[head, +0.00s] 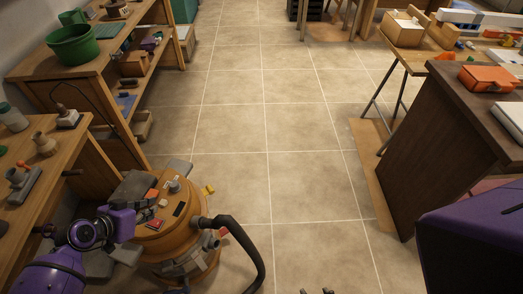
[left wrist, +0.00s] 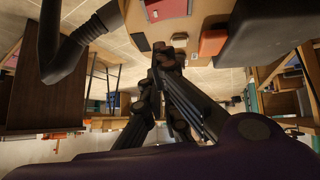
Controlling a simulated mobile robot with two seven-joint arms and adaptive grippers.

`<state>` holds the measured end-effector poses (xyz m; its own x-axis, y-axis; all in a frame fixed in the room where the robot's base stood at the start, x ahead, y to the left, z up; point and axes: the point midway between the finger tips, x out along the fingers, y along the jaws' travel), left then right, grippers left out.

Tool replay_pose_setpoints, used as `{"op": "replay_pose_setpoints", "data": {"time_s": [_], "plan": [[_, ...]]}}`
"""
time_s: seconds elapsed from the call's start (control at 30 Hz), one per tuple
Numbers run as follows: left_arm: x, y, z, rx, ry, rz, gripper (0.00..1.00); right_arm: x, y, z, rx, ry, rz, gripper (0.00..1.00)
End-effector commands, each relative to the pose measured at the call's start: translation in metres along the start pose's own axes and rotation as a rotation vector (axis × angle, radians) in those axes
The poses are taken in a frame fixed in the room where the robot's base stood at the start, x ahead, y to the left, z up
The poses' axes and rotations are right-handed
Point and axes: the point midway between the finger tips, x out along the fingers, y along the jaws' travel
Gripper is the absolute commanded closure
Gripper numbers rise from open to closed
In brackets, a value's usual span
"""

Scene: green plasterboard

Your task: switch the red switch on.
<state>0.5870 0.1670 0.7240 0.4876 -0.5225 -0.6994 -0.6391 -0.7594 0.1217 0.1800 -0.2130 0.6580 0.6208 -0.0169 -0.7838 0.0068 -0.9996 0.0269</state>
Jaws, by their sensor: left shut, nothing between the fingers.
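An orange shop vacuum (head: 185,245) stands on the floor at the lower left in the head view. On its top are a red, pale-edged panel (head: 162,203) and an orange-red block (head: 152,193) beside a dark box (head: 135,187). The left wrist view shows the red panel (left wrist: 167,8) at the top edge, with the orange-red block (left wrist: 212,43) to its right. I cannot tell which is the switch, or its position. My left gripper (left wrist: 165,55) is shut and empty, close to the vacuum's top; contact is unclear. Dark tips of my right gripper (head: 318,291) barely show at the bottom edge.
A black hose (head: 245,250) curves from the vacuum's right side. A workbench (head: 35,195) and shelves with a green tub (head: 72,46) line the left. A dark cabinet (head: 425,150) stands at the right. The tiled floor (head: 270,130) between is clear.

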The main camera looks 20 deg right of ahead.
Motion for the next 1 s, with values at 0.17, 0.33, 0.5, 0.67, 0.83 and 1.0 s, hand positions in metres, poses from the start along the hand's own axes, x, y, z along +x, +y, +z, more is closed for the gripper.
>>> {"op": "replay_pose_setpoints", "data": {"time_s": [0.17,0.33,0.5,0.67,0.83,1.0], "plan": [[0.016,-0.001,0.021,-0.005,-0.005,-0.001,1.0,0.003,-0.001,0.001,-0.001,-0.002,-0.001,0.6],[0.021,-0.001,0.026,-0.002,-0.004,-0.001,1.0,0.003,-0.001,0.002,-0.001,-0.003,-0.001,0.6],[0.022,-0.001,0.027,-0.001,-0.004,-0.001,1.0,0.003,-0.001,0.001,-0.001,-0.002,-0.001,0.6],[0.022,0.0,0.028,-0.002,-0.004,-0.001,1.0,0.003,-0.001,0.0,-0.001,0.001,-0.001,0.6],[0.031,0.006,0.038,0.016,-0.008,-0.019,1.0,0.007,-0.001,0.008,-0.006,-0.01,-0.002,0.6],[0.029,0.005,0.037,0.013,-0.009,-0.017,1.0,0.006,-0.001,0.007,-0.006,-0.01,-0.002,0.6]]}}
